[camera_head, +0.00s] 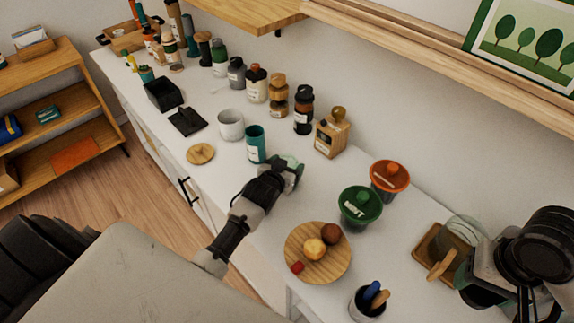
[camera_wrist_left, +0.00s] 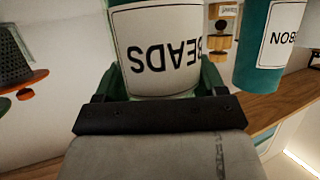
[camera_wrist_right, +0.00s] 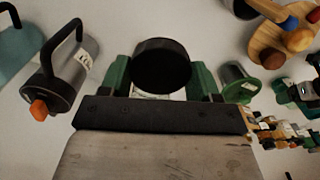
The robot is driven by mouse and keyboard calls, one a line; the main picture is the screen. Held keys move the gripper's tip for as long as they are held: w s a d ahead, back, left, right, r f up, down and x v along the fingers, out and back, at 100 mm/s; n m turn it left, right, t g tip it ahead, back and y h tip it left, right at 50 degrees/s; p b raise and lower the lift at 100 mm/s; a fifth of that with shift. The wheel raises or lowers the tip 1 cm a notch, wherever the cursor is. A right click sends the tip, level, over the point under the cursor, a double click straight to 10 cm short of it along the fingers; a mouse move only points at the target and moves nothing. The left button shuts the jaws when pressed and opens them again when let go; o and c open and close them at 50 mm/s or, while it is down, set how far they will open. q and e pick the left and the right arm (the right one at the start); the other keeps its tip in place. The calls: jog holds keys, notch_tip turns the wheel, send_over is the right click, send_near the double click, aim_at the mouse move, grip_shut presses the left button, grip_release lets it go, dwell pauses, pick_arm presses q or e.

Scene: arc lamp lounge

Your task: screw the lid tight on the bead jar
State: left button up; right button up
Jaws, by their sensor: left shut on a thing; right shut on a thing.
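The bead jar (camera_wrist_left: 160,45) fills the top of the left wrist view, with a cream label reading BEADS upside down. My left gripper (camera_head: 287,172) is shut around its sides, over the counter; in the head view only a pale greenish rim of the jar (camera_head: 291,160) shows. My right gripper (camera_wrist_right: 162,82) is shut on a round black lid (camera_wrist_right: 162,64), with a pale lettered surface partly visible just under it. In the head view my right arm is at the far right, well apart from the jar, and the lid cannot be made out clearly.
A teal jar (camera_head: 255,145) stands close beside the left gripper. A round board (camera_head: 330,268) with fruit, a green-topped pot (camera_head: 360,205) and an orange-topped pot (camera_head: 390,178) lie between the arms. Several jars line the wall. A wooden shelf (camera_head: 440,65) overhangs the counter.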

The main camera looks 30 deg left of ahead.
pick_arm(q)
jog(key=shift+f, duration=0.1)
jog(key=o, duration=1.3)
jog(key=shift+f, duration=0.1)
jog(key=shift+r, duration=0.3)
jog(key=v, duration=1.2)
jog(key=shift+b, duration=0.3)
jog(key=shift+f, duration=0.1)
